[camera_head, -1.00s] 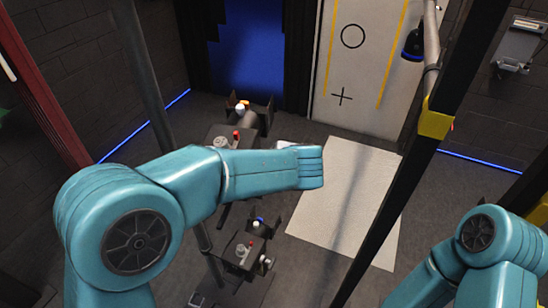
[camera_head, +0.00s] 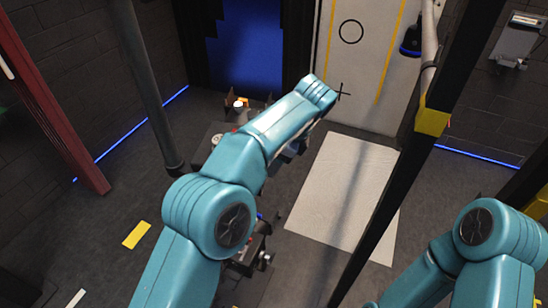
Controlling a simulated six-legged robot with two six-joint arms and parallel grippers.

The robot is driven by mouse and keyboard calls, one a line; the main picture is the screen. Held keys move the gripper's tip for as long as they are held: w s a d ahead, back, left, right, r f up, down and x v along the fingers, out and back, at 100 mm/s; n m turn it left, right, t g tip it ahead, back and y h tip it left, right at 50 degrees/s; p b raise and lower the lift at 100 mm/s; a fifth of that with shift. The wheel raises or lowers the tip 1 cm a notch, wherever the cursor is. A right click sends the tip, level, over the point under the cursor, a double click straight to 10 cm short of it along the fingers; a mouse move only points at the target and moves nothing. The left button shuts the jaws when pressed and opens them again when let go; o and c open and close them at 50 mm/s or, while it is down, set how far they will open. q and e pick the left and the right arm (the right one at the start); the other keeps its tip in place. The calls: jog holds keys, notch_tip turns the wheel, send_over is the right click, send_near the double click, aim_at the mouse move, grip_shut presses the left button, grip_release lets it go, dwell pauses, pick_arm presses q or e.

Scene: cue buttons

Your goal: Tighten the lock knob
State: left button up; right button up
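A dark stand in the middle distance carries a small pale round knob (camera_head: 238,105) and a light fitting (camera_head: 216,138). A lower dark unit, partly behind my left arm, has a pale round knob (camera_head: 265,258) on its right side. I cannot tell which of these is the lock knob. My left arm (camera_head: 255,140) reaches forward across the stand and hides much of it. Its gripper cannot be made out. My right arm (camera_head: 490,250) is at the lower right, with its gripper out of view.
A pale mat (camera_head: 345,195) lies on the floor to the right of the stands. A dark slanted post (camera_head: 395,185) with a yellow collar (camera_head: 432,121) crosses the right side. A grey pole (camera_head: 150,90) and red frame (camera_head: 45,100) stand at left. A yellow strip (camera_head: 136,235) marks the floor.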

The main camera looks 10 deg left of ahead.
pick_arm(q)
jog(key=shift+f+g, duration=0.1)
jog(key=shift+g, duration=0.4)
dwell(0.4)
jog(key=o, duration=1.1)
jog(key=shift+w, duration=0.1)
jog(key=shift+c, duration=0.2)
